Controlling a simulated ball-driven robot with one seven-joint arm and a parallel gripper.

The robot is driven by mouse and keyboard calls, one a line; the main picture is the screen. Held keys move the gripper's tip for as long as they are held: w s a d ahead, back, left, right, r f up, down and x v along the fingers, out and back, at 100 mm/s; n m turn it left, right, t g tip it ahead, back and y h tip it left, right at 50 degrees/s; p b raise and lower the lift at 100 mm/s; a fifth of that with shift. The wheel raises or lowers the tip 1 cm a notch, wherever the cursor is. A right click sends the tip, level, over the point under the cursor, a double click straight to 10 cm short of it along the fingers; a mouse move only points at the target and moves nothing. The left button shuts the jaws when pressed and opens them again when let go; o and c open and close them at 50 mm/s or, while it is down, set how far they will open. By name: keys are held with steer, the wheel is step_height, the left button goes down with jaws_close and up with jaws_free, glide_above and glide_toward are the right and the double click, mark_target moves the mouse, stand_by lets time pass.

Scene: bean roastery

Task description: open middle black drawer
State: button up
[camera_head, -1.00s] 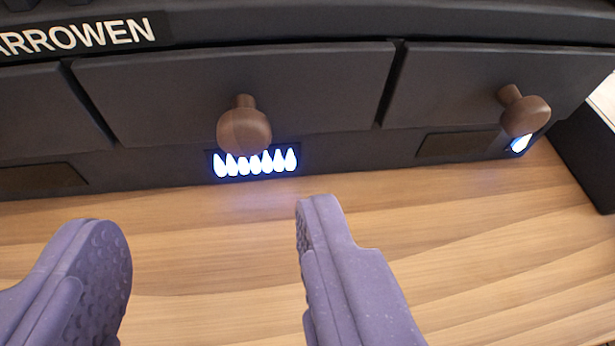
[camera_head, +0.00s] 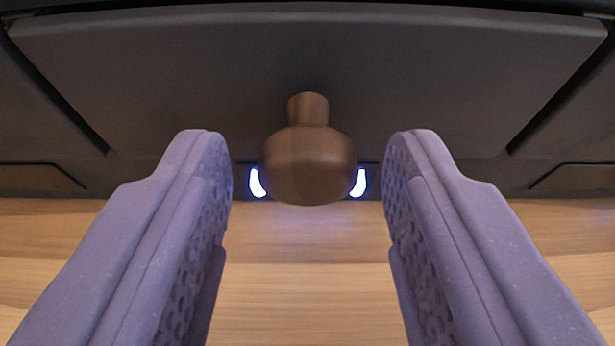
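The middle black drawer (camera_head: 190,75) fills the upper part of the view, with its front closed flush with the cabinet. Its brown wooden knob (camera_head: 308,165) sticks out toward me at the center. My gripper (camera_head: 308,165) is open, with one purple finger to the left of the knob and one to the right. There is a gap on both sides, and neither finger touches the knob. The fingertips reach about level with the knob in the picture.
Parts of neighbouring drawers show at the left (camera_head: 35,110) and right (camera_head: 580,120) edges. A blue-white light (camera_head: 257,183) glows below the drawer, mostly hidden behind the knob. The wooden tabletop (camera_head: 305,280) below is clear.

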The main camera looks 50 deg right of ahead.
jaws_close()
steer(key=s+a+p, duration=0.3)
steer(key=s+a, duration=0.5)
steer(key=a, duration=0.2)
steer(key=shift+o, duration=1.1)
jaws_free()
steer(key=shift+w, duration=0.1)
steer(key=p+v, duration=0.2)
steer(key=v, duration=0.5)
steer(key=shift+s+a+r, duration=0.15)
steer(key=shift+s+a, duration=0.1)
steer(key=shift+a, duration=0.05)
